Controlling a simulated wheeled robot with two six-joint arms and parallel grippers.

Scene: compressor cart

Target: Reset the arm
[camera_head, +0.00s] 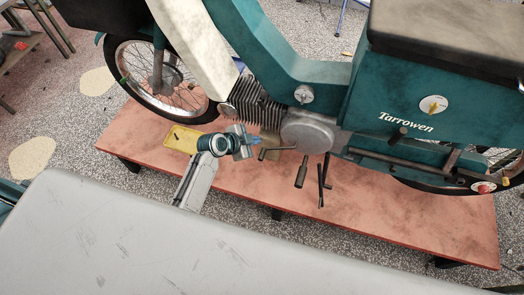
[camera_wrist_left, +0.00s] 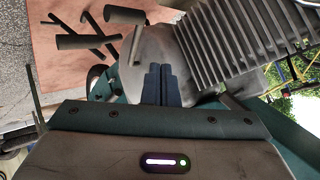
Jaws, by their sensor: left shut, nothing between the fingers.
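My left arm reaches up from behind the grey surface in the head view. Its gripper (camera_head: 257,141) is beside the engine of a teal moped (camera_head: 390,103), near the finned cylinder (camera_head: 252,103). In the left wrist view the two dark fingers (camera_wrist_left: 162,84) lie together, shut and empty. They point at the rounded engine cover (camera_wrist_left: 150,55), with the cylinder fins (camera_wrist_left: 235,45) to the right. I cannot tell whether the fingertips touch the engine. My right gripper is not in view.
The moped stands on a low red platform (camera_head: 240,182). Pedals and levers (camera_head: 301,172) stick out right of my gripper. A yellow tray (camera_head: 182,139) lies left of it. A worn grey surface (camera_head: 130,240) fills the foreground. Speckled floor (camera_head: 75,130) is open at left.

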